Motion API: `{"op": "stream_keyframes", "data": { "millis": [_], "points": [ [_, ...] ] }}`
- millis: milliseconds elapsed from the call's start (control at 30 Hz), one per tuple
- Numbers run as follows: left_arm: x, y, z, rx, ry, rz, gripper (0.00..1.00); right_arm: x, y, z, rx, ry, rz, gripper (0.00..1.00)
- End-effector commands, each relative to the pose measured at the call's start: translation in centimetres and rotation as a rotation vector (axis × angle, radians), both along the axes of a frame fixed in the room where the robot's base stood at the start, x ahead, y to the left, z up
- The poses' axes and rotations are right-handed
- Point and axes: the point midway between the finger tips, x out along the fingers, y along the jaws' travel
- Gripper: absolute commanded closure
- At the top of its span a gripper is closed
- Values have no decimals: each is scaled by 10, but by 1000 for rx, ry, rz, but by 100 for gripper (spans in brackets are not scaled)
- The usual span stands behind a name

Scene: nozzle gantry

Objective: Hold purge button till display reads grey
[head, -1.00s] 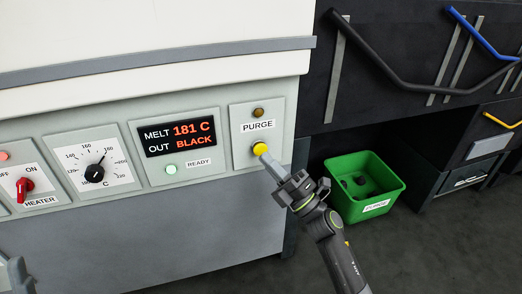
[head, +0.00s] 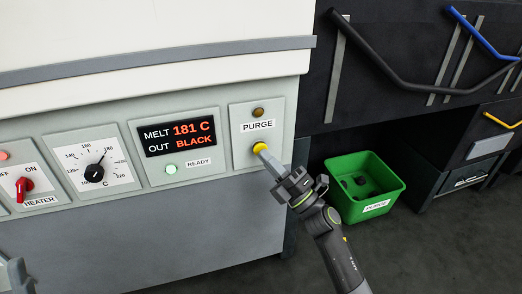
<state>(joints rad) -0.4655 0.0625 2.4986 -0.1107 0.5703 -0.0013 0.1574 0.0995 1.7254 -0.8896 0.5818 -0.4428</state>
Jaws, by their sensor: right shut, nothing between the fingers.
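The yellow purge button (head: 259,147) sits on a pale panel under the PURGE label (head: 257,126). My right gripper (head: 266,155) is shut and empty, its tips right at the button's lower right; I cannot tell for sure if they touch it. A brown, unlit-looking lamp (head: 258,111) is above the label. The display (head: 178,134) reads MELT 181 C and OUT BLACK in orange-red. At the lower left edge a grey piece (head: 14,276) shows, perhaps part of my left arm; no left fingers can be made out.
The green READY lamp (head: 171,169) is lit. A temperature dial (head: 95,173) and a red HEATER switch (head: 25,187) are to the left. A green PURGE bin (head: 366,188) with dark lumps stands on the floor at right.

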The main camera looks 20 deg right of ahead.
Motion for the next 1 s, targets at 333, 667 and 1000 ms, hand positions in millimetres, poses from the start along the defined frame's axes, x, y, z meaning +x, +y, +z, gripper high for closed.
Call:
{"op": "stream_keyframes", "data": {
  "millis": [333,667,1000],
  "points": [
    [0,0,-1,1,-2,-1,44,4,0,0,0,0,0,100],
    [0,0,-2,1,-2,-1,44,9,0,-1,0,1,-1,100],
    [0,0,-2,1,-2,-1,44,9,0,0,0,1,-1,100]
  ]
}}
